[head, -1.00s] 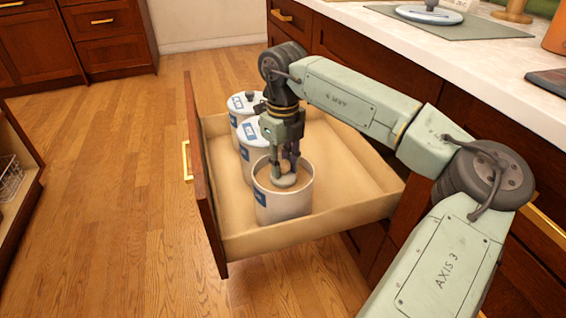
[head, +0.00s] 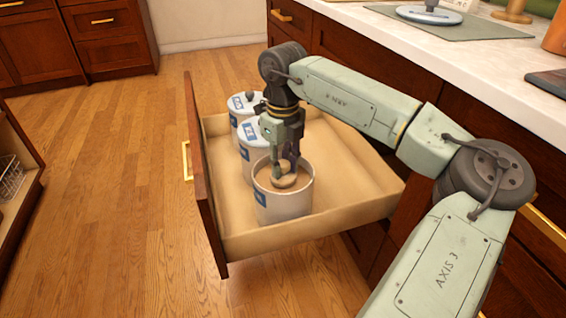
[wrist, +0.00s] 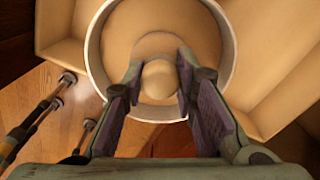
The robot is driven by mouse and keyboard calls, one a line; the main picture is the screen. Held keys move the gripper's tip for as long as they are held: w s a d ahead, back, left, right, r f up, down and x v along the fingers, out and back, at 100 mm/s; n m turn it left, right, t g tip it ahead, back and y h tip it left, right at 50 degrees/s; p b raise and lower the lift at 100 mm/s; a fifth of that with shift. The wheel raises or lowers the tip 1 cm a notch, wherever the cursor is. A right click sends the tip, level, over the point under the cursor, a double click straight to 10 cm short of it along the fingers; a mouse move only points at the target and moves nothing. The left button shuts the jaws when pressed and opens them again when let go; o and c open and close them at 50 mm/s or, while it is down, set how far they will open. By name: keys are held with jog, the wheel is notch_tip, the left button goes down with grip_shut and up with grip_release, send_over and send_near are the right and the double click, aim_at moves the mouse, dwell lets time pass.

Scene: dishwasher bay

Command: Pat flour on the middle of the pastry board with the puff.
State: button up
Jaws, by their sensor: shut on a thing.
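My gripper (head: 284,170) points down into an open white canister (head: 283,205) in the pulled-out drawer. It is shut on the puff (head: 285,181), a small round tan piece with a knob. In the wrist view the puff's knob (wrist: 159,80) sits between the two fingers, and its wider disc shows beyond. Tan contents fill the canister around and under the puff; I cannot tell whether the puff touches them. A flat grey-green board (head: 480,28), apparently the pastry board, lies on the counter at the upper right.
Two lidded canisters (head: 252,135) (head: 241,103) stand behind the open one in the drawer (head: 228,245). A round lid with a knob (head: 428,14) lies on the board. An orange container (head: 556,35) and a dark flat item (head: 550,84) are at the counter's right.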

aim_at(283, 163)
jog(key=shift+r+p, duration=2.25)
jog(key=shift+r, duration=1.2)
